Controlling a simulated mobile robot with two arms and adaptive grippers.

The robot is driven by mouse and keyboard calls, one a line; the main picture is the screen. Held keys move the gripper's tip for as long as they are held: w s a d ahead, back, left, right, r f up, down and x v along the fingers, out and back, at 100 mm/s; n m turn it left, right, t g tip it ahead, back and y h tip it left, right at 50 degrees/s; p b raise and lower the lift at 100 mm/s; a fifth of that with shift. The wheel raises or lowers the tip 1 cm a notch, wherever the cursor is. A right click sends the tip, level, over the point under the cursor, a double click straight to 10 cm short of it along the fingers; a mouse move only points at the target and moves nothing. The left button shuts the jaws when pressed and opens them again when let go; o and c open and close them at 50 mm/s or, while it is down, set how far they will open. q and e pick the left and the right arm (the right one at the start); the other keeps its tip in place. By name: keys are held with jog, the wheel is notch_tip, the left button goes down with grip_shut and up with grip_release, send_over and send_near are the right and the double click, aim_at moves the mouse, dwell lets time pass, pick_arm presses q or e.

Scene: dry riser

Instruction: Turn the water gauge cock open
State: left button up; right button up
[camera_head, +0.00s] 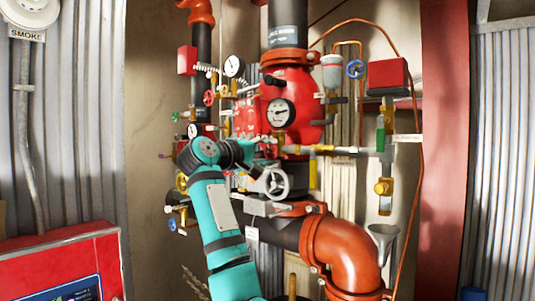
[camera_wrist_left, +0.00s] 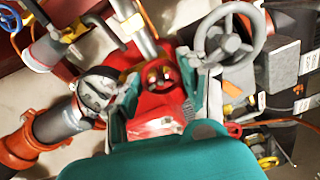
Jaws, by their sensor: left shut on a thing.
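My left gripper (camera_head: 252,154) is at the front of the red valve body (camera_head: 291,88), below and left of the large white-faced gauge (camera_head: 281,112). A brass fitting (camera_head: 279,138) shows just under that gauge. In the left wrist view the gauge (camera_wrist_left: 95,92) lies beside one finger, and the two fingers of my left gripper (camera_wrist_left: 158,78) stand on either side of a red part with a round opening. The left gripper is shut on the water gauge cock, but the cock's handle is mostly hidden by the fingers. My right gripper is not in view.
A grey handwheel (camera_head: 273,182) is close to the lower right of my left gripper; it also shows in the left wrist view (camera_wrist_left: 232,36). Small gauges, valves and thin pipes crowd the left side. A large orange elbow (camera_head: 345,252) stands below right.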

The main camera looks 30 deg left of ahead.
pick_arm(q)
jog(key=shift+r, duration=0.1)
dwell(0.3)
jog(key=o, duration=1.2)
jog(key=shift+a, duration=0.1)
jog(key=shift+s+a, duration=0.15)
jog(key=shift+s, duration=1.8)
jog(key=shift+s+a, duration=0.15)
jog(key=shift+s, duration=1.8)
jog(key=shift+f, duration=0.2)
